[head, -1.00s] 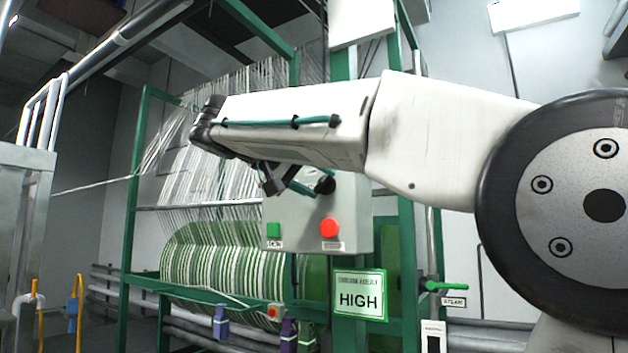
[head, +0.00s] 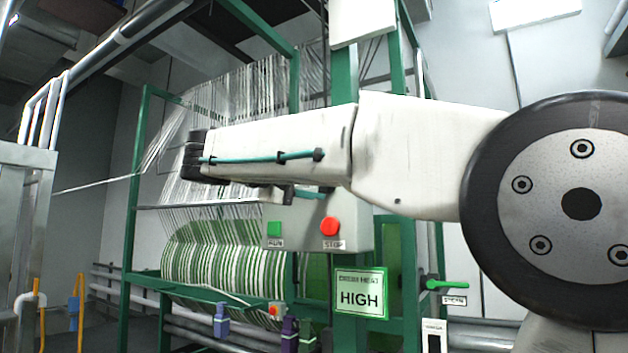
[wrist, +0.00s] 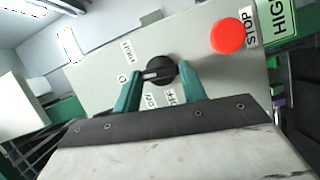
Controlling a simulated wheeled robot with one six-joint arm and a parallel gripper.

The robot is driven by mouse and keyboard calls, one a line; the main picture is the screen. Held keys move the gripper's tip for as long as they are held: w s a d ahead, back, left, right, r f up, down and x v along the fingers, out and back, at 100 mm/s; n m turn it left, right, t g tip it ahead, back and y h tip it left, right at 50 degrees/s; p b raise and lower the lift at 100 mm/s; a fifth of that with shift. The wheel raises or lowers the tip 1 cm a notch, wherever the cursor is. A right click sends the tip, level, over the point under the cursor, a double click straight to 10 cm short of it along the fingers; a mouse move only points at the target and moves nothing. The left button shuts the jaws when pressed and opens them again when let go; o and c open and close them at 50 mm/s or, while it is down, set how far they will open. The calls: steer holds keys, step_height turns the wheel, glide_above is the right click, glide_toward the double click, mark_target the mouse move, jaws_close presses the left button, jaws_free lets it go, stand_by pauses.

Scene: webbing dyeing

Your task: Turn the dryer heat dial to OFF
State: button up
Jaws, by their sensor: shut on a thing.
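The heat dial (wrist: 160,66) is a round black knob on the grey control box (wrist: 205,85) in the wrist view. My gripper (wrist: 159,73) has its two teal fingers closed on either side of the dial. A pale mark on the knob points left in that view, towards a small, partly legible label. Other small labels surround the dial, one seeming to read HIGH. In the head view my arm hides the dial and most of the gripper; the box (head: 290,230) shows below the arm. A green-edged sign (head: 361,293) under it reads HIGH.
A red STOP button (head: 330,226) and green RUN button (head: 275,229) sit on the box below the dial. A green steam valve handle (head: 447,285) is at the right. Striped webbing on a drum (head: 215,265) and taut strands lie behind.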

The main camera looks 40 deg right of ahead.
steer(key=n+t+h, duration=0.1)
steer(key=n+t, duration=0.1)
steer(key=n, duration=0.6)
steer(key=n+t+h, duration=0.1)
steer(key=n+t, duration=0.2)
steer(key=n, duration=0.5)
steer(key=s+f+n+t+h, duration=0.1)
steer(key=n+t+h, duration=0.1)
steer(key=n, duration=0.5)
steer(key=shift+d+n+t, duration=0.15)
steer(key=shift+n+t, duration=0.55)
steer(key=o, duration=1)
steer(key=v, duration=0.7)
steer(key=shift+s+a+f, duration=0.1)
steer(key=shift+a+f, duration=0.1)
steer(key=shift+a, duration=0.2)
